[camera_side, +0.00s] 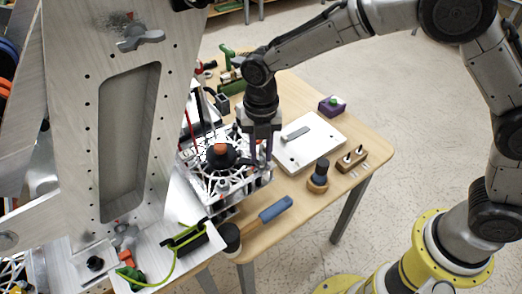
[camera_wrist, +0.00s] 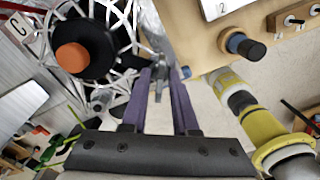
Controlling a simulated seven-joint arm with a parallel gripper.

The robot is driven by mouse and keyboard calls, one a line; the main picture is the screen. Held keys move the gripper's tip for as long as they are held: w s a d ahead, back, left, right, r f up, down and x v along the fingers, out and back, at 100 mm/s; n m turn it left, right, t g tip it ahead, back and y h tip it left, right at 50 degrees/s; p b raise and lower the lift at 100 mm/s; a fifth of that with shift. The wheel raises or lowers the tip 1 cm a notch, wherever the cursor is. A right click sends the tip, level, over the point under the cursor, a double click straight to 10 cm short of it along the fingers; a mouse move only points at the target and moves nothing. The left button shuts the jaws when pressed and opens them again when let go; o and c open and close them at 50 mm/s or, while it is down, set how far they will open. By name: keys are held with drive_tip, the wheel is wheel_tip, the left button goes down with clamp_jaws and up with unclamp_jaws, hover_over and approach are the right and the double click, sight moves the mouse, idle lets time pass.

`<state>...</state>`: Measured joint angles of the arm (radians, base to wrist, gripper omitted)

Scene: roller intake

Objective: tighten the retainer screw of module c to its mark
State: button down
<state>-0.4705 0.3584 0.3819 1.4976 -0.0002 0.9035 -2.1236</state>
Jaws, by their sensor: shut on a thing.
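Module c (camera_side: 225,180) is a white lattice frame with a black hub and an orange cap. It stands at the left end of the table in the side view. In the wrist view its lattice (camera_wrist: 118,22) and the letter C plate (camera_wrist: 17,27) show at upper left. My gripper (camera_wrist: 160,72) points down at the module's right edge, its purple fingers shut on a small grey metal piece (camera_wrist: 156,58), seemingly the retainer screw. In the side view my gripper (camera_side: 262,158) hides that piece. I cannot make out the mark.
A white board (camera_side: 325,140) with a grey bar lies right of the module. A black-and-wood knob (camera_side: 319,176), a wooden block with pegs (camera_side: 351,159) and a purple box (camera_side: 332,105) stand nearby. A big metal plate (camera_side: 75,110) fills the left.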

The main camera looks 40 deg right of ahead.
drive_tip(key=shift+m, duration=0.3)
drive_tip(key=shift+m, duration=1.4)
drive_tip(key=shift+m, duration=1.5)
drive_tip(key=shift+m, duration=1.4)
